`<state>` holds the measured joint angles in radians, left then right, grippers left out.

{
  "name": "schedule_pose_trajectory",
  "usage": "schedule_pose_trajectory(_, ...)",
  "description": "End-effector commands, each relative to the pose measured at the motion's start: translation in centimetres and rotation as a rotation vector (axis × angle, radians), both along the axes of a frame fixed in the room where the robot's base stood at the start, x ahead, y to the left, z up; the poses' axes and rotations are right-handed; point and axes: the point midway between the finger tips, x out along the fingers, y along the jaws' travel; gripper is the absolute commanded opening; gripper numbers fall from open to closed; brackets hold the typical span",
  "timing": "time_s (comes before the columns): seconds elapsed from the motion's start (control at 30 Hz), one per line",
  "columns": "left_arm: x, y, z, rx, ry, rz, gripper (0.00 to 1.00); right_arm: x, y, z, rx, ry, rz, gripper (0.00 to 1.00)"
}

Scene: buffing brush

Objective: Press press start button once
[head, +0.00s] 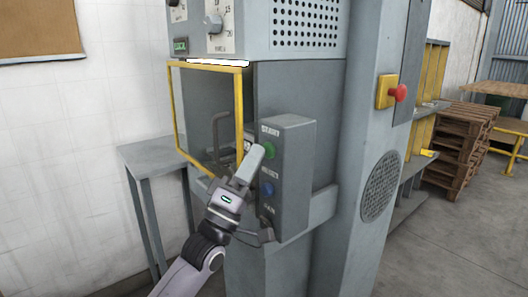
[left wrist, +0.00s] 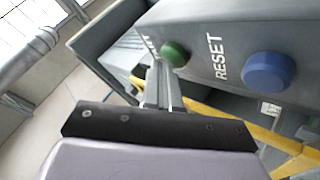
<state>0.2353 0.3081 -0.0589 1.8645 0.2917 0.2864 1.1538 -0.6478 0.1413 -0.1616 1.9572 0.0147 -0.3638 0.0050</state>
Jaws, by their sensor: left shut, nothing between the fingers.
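The green start button (head: 270,150) is on the front of a grey control box (head: 297,170), below a partly hidden START label. It also shows in the left wrist view (left wrist: 175,53). My left gripper (head: 257,152) is shut and empty, with its fingertips just left of the green button in the head view. In the left wrist view the fingertips (left wrist: 158,72) are close to the button's lower left side; I cannot tell whether they touch it. My right gripper is not in view.
A blue reset button (head: 267,189) is below the green one and shows large in the left wrist view (left wrist: 269,71). A yellow-framed guard (head: 240,110) stands left of the box. A red emergency knob (head: 398,93) is on the column. A grey side table (head: 150,152) stands at left.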

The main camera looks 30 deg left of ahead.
Motion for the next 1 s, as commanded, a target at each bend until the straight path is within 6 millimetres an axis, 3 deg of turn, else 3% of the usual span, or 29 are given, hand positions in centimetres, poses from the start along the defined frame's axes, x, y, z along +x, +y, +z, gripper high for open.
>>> schedule_pose_trajectory(0.4, 0.0, 0.0, 0.0, 0.001, 0.001, 0.000, 0.00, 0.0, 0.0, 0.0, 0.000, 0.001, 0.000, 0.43)
schedule_pose_trajectory(1.0, -1.6, 0.6, 0.0, 0.001, 0.000, -0.001, 0.00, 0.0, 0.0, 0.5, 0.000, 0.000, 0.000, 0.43)
